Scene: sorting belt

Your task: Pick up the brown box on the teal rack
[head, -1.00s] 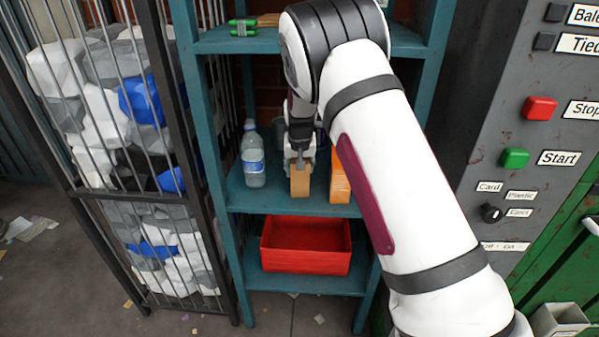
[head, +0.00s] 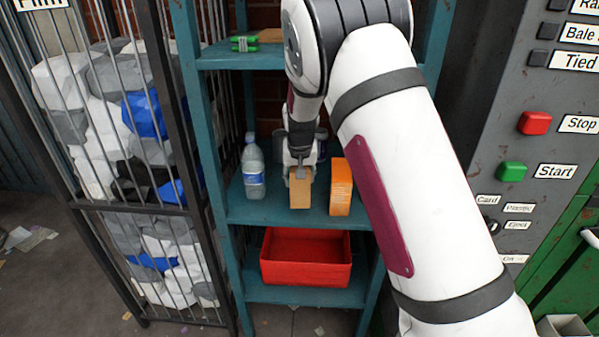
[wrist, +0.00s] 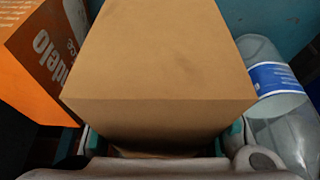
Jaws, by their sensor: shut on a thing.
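The brown box (head: 300,193) is at the middle shelf of the teal rack (head: 262,211), between a clear bottle and an orange box. My gripper (head: 300,174) reaches in from above and behind and is shut on the brown box. In the wrist view the brown box (wrist: 160,65) fills the middle, with the fingers (wrist: 160,140) at its lower sides. The box is slightly tilted in the head view. I cannot tell whether its bottom touches the shelf.
A clear bottle (head: 253,168) stands left of the box and an orange box (head: 341,187) right of it, both close. A red bin (head: 306,273) sits on the shelf below. Green items (head: 244,43) lie on the upper shelf. A barred cage (head: 125,207) stands left, a control panel (head: 484,110) right.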

